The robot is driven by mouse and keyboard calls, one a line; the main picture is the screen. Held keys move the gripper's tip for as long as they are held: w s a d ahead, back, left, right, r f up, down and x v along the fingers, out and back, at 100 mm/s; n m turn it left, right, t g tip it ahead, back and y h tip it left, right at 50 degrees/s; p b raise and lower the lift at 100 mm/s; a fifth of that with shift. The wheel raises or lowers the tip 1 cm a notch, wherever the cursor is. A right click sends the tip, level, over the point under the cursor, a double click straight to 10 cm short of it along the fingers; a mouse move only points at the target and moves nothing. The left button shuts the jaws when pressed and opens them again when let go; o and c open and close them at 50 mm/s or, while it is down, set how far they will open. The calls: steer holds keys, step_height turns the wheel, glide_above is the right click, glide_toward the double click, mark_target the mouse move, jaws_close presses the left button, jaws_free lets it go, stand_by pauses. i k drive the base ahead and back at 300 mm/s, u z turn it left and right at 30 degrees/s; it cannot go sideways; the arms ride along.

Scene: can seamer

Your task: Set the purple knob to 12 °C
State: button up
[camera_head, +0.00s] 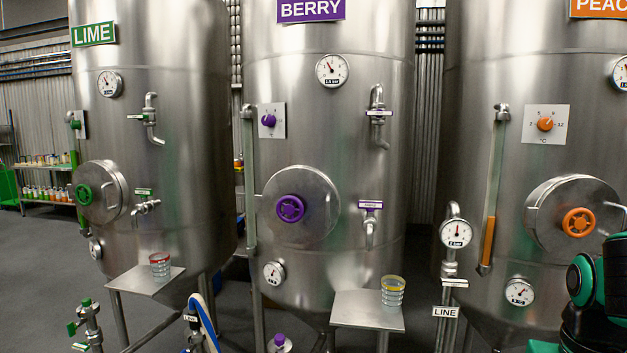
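The purple knob (268,120) sits on a small white dial plate (279,108) on the left side of the middle tank (330,150), which carries a purple BERRY sign (311,10). The plate is seen at a slant, and its numbers and the knob's pointer are too small to read. My gripper is not in view. A green and black part at the lower right edge looks like a link of my arm; it is well away from the purple knob.
A sight tube (250,185) stands just left of the plate. A bent pipe (377,115) and a hatch with a purple handwheel (290,208) are nearby. The orange knob (545,124) is on the right tank.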

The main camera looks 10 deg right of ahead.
mark_target(269, 120)
steer(key=z, duration=0.25)
steer(key=i, duration=0.75)
steer(key=u, duration=0.8)
